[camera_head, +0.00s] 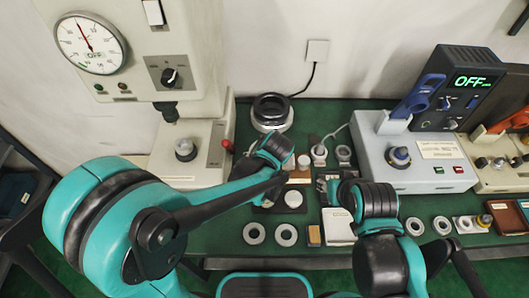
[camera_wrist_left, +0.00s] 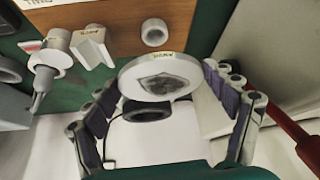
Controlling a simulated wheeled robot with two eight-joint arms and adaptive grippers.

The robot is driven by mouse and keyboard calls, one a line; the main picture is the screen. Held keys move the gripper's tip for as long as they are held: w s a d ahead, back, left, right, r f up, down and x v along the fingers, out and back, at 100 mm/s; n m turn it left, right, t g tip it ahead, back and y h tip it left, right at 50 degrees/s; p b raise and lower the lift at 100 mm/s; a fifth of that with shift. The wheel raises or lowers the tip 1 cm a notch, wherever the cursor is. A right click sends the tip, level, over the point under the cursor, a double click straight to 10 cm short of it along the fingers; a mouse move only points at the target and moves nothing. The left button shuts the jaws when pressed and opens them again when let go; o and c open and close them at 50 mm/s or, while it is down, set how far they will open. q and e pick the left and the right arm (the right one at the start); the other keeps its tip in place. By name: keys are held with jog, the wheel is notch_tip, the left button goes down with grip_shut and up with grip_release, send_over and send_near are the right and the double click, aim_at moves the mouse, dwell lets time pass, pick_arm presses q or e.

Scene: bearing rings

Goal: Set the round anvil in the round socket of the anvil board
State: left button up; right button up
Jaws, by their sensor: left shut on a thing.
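My left gripper (camera_wrist_left: 160,84) is shut on a pale round disc, the round anvil (camera_wrist_left: 139,76), with a small label on its rim and a dark grey patch on its face. In the wrist view it is held up between the two fingertips, in front of a brown board (camera_wrist_left: 120,22). I cannot tell whether the disc touches anything below. In the head view my left arm covers most of this gripper. The round socket cannot be made out. My right arm (camera_head: 378,238) is at the right of the mat's middle; its fingers are not clear.
A small ring (camera_wrist_left: 154,32) and a labelled notched block (camera_wrist_left: 92,46) are near the disc. A dark ring (camera_wrist_left: 147,110) shows behind it. A press (camera_head: 188,145) stands left, a grey-blue machine (camera_head: 412,160) right. Several pale rings lie along the front of the green mat (camera_head: 232,258).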

pick_arm(q)
jog(key=shift+w+f, duration=0.2)
jog(key=shift+w, duration=0.2)
jog(key=shift+s+f+b, duration=0.2)
jog(key=shift+f+b, duration=0.2)
jog(key=shift+b, duration=0.15)
notch_tip(320, 180, down, 2)
jog(key=shift+w+b, duration=0.1)
jog(key=shift+b, duration=0.6)
jog(key=shift+f, duration=0.15)
pick_arm(e)
jog(key=f, duration=0.2)
jog(key=shift+w+f, duration=0.2)
jog(key=shift+f, duration=0.15)
pick_arm(q)
jog(key=shift+f+b, duration=1.4)
jog(key=shift+b, duration=0.05)
pick_arm(e)
jog(key=shift+a+f, duration=0.1)
jog(key=shift+f, duration=1.25)
pick_arm(q)
jog(key=shift+r, duration=0.1)
pick_arm(e)
jog(key=shift+r, duration=0.1)
pick_arm(q)
jog(key=shift+r+p, duration=0.45)
jog(key=shift+r, duration=0.05)
pick_arm(e)
jog(key=shift+r, duration=0.35)
